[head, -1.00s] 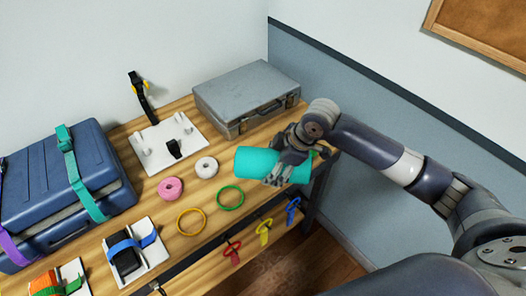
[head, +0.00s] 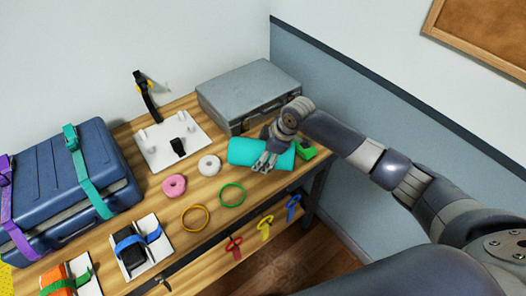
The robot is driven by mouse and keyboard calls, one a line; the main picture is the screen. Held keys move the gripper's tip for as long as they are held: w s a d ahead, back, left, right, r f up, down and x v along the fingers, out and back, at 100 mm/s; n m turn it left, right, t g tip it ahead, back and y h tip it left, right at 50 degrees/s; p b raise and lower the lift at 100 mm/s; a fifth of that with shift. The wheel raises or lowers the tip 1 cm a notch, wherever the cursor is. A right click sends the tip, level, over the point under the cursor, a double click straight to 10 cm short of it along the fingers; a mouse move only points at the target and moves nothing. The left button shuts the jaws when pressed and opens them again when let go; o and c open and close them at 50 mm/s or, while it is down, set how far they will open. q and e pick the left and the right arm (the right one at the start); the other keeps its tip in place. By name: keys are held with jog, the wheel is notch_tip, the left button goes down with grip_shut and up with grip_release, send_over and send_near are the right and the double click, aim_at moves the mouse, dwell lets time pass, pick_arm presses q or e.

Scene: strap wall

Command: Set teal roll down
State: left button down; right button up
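The teal roll (head: 244,152) lies on its side near the right end of the wooden table (head: 215,172), in front of the grey case. My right gripper (head: 265,160) comes in from the right and has its fingers around the roll's middle, shut on it. The roll looks level and at or very close to the table top; any small gap under it cannot be told. The fingers hide part of its middle. My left gripper is not in view.
The grey case (head: 248,88) stands just behind the roll. A green object (head: 306,150) lies at its right end. A white roll (head: 209,165), pink roll (head: 174,186), green ring (head: 232,195) and yellow ring (head: 195,218) lie to the left. Straps hang at the front edge.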

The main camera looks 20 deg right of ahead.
jog(key=o, duration=1.1)
jog(key=shift+f, duration=0.1)
jog(key=shift+o, duration=0.2)
jog(key=b+v, duration=0.1)
jog(key=v, duration=1.1)
jog(key=shift+b, duration=0.35)
